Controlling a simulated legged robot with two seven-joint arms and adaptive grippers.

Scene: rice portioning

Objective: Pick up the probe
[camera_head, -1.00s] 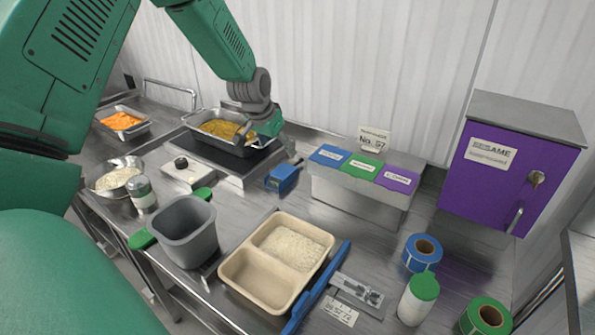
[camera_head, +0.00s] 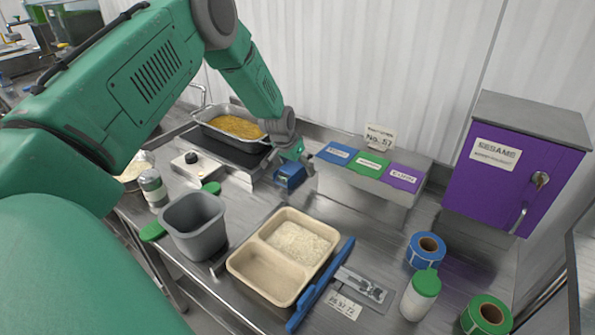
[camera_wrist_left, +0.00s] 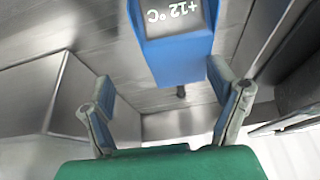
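The probe (camera_head: 290,178) is a blue boxy device standing on the steel counter, right of the black-topped scale. In the left wrist view the probe (camera_wrist_left: 178,50) shows a grey display reading +12 °C, upside down, and a short dark stem. My left gripper (camera_head: 297,154) is just above and behind the probe in the head view, partly hidden by its own wrist. In the left wrist view my left gripper (camera_wrist_left: 164,92) is open, its two fingers spread wide with the probe ahead of the gap between them. I see no finger closed on it. My right gripper is not in view.
A metal pan of yellow food (camera_head: 236,126) stands left of the probe. The topping box with blue, green and purple lids (camera_head: 358,196) stands close on its right. A grey tub (camera_head: 193,226) and a two-compartment tray with rice (camera_head: 236,264) are in front.

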